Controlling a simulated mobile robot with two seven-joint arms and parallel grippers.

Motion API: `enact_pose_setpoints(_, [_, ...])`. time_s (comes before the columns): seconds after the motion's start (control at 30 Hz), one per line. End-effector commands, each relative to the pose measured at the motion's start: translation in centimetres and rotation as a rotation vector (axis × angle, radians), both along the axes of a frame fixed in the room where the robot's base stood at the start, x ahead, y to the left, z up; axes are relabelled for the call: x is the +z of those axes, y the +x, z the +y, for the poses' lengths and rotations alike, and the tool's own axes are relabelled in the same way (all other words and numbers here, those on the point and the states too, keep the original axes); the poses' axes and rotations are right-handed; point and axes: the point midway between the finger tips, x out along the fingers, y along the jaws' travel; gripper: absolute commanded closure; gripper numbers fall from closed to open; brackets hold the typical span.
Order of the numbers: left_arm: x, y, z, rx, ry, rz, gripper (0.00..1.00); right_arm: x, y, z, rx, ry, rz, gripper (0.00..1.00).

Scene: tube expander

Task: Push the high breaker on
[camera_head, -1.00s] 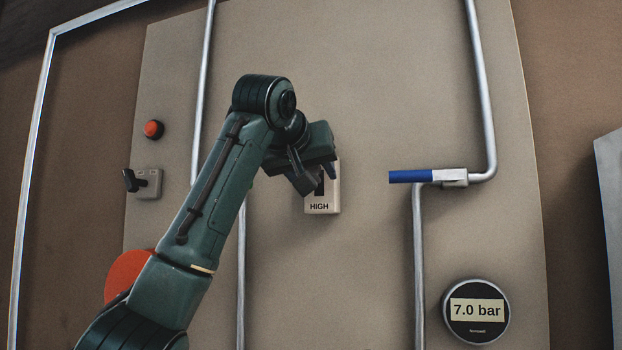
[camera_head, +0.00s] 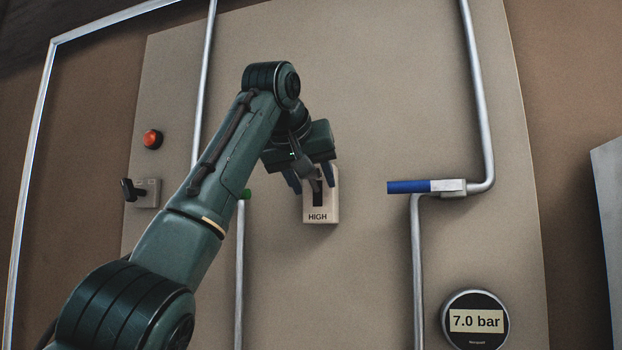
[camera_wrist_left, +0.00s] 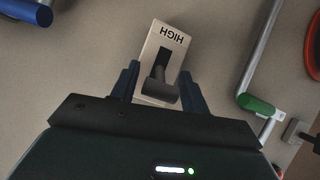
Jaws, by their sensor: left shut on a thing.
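The high breaker (camera_head: 331,208) is a pale box with a dark slot and the label HIGH, mounted on the panel. In the left wrist view the breaker (camera_wrist_left: 164,38) appears upside down. Its dark lever (camera_wrist_left: 160,92) stands out from the slot, at the end away from the label. My left gripper (camera_head: 311,181) is at the upper part of the breaker. In the left wrist view its blue fingers (camera_wrist_left: 159,70) lie on both sides of the lever, shut on it. The exact finger contact is hard to see. My right gripper is not in view.
A blue-handled valve (camera_head: 410,187) is on the pipe to the right, above a 7.0 bar gauge (camera_head: 476,320). A green handle (camera_wrist_left: 257,104) is on the pipe left of the breaker. A red button (camera_head: 153,139) and grey lever switch (camera_head: 147,193) are farther left.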

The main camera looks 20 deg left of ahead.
Motion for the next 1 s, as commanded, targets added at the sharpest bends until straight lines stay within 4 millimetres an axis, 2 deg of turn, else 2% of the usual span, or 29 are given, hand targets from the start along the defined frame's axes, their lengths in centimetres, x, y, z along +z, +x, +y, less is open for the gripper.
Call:
enact_pose_setpoints(0.1, [0.1, 0.0, 0.0, 0.001, 0.0, -0.003, 0.95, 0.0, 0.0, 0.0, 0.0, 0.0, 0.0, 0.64])
enact_pose_setpoints(0.13, [0.1, 0.0, 0.0, 0.001, 0.0, -0.003, 0.54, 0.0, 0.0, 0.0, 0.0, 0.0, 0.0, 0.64])
enact_pose_setpoints(0.37, [0.1, 0.0, 0.0, 0.001, -0.001, -0.003, 0.35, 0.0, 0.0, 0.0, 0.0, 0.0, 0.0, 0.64])
enact_pose_setpoints(0.63, [0.1, -0.1, 0.0, 0.0, -0.001, -0.003, 0.34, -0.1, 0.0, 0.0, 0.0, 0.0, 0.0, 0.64])
enact_pose_setpoints(0.73, [0.4, -0.8, 0.1, 0.0, -0.001, -0.004, 0.34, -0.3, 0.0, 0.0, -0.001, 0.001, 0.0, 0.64])
enact_pose_setpoints(0.87, [1.4, -2.7, 0.1, -0.001, -0.001, -0.006, 0.34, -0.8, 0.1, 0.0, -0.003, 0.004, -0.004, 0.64])
enact_pose_setpoints(1.0, [3.0, -5.6, 0.2, -0.001, -0.002, -0.006, 0.34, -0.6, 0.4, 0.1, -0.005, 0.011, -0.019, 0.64])
